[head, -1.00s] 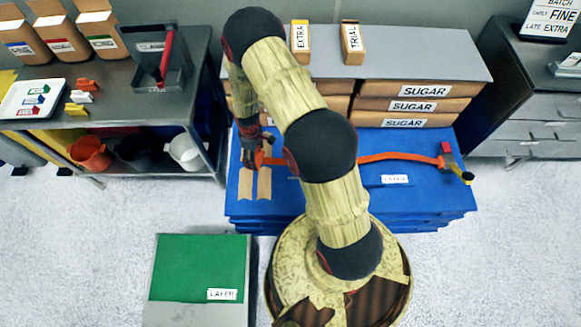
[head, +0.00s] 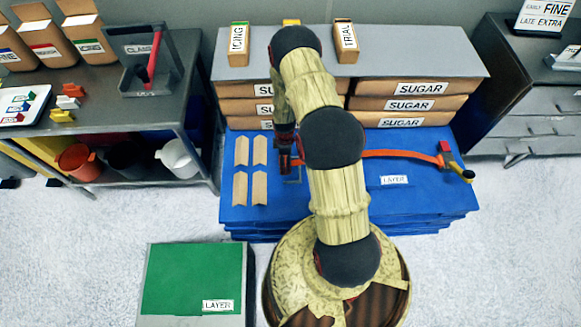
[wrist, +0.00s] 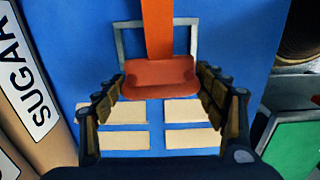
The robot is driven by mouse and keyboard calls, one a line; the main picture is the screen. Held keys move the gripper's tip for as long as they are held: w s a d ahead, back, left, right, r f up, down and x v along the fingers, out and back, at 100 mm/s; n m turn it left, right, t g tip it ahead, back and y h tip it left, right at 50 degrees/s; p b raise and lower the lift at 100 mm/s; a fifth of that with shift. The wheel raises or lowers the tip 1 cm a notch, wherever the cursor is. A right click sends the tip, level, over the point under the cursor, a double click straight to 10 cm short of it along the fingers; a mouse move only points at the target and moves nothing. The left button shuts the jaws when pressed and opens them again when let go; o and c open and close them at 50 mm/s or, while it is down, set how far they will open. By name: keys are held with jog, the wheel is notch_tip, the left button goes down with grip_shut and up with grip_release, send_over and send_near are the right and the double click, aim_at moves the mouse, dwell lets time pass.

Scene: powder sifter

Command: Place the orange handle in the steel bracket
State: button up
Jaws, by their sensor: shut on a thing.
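The orange handle (head: 402,154) is a long band across the blue stack; its right end has a red block and a yellow-and-black tip. Its broad orange-red end (wrist: 160,78) lies between my fingertips in the wrist view. My gripper (wrist: 160,82) is shut on that end. The steel bracket (wrist: 122,45) is a thin grey frame on the blue surface, just beyond my fingertips. The orange band crosses over its far side, and the broad end covers its near side. I cannot tell whether the handle touches it. In the head view my arm hides most of this.
Several tan strips (head: 241,187) lie on the blue stack (head: 430,200) left of my gripper. Sugar boxes (head: 410,104) stand behind. A dark bench (head: 120,115) with containers is at left, a green-topped block (head: 190,280) front left, and drawers (head: 530,110) at right.

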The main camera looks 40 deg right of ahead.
jog(key=shift+s+d+f+b, duration=0.2)
jog(key=shift+d+f, duration=0.25)
jog(key=shift+f, duration=0.15)
jog(key=shift+s+d+f+b, duration=0.1)
jog(key=shift+s+d+f, duration=0.1)
jog(key=shift+d+f, duration=0.35)
notch_tip(320, 180, down, 4)
jog(key=shift+r+b, duration=0.2)
jog(key=shift+b, duration=0.65)
jog(key=shift+d+r, duration=0.1)
jog(key=o, duration=1.4)
jog(key=shift+s, duration=0.1)
jog(key=shift+c, duration=0.2)
